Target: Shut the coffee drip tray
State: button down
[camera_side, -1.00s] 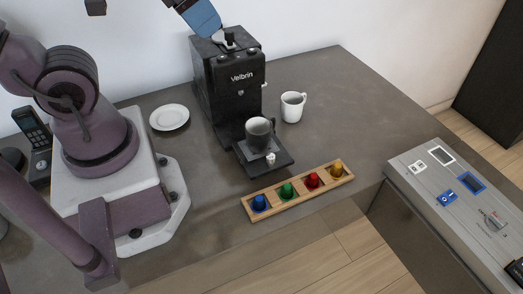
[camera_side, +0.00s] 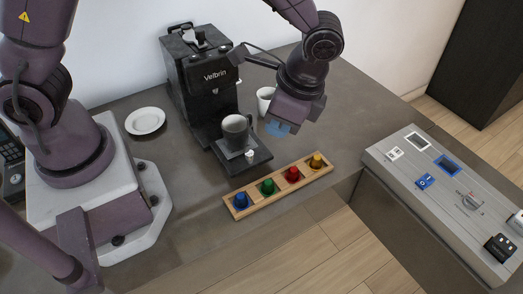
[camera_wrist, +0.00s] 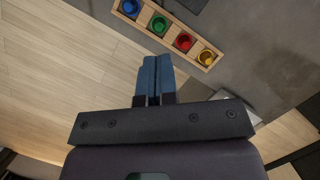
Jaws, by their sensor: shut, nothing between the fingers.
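The black coffee machine (camera_side: 207,88) stands at the back of the counter, marked Velbrin. Its black drip tray (camera_side: 262,161) sticks out at the front, pulled out from the machine body. In the wrist view the shut blue fingers (camera_wrist: 156,62) point towards the capsule rack.
A wooden rack (camera_side: 254,198) with blue, green, red and yellow capsules lies in front of the tray. A white mug (camera_side: 264,100) stands behind my gripper, partly hidden. A white plate (camera_side: 145,121) lies left of the machine. A grey panel unit (camera_side: 440,200) is at right.

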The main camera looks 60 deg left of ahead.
notch_tip(320, 180, down, 3)
jog(key=w+d+m, duration=0.2)
jog(key=m+y, duration=0.1)
send_near(254, 164)
jog(key=f, duration=0.1)
jog(key=d+f, duration=0.1)
jog(key=w+d+f, duration=0.1)
jog(key=shift+d+f, duration=0.1)
jog(key=shift+f, duration=0.3)
jog(key=a, duration=0.1)
jog(key=s+a, duration=0.1)
jog(key=a, duration=0.1)
jog(key=shift+s+f, duration=0.15)
jog(key=shift+f, duration=0.15)
jog(key=shift+s+a, duration=0.25)
jog(key=shift+a, duration=0.1)
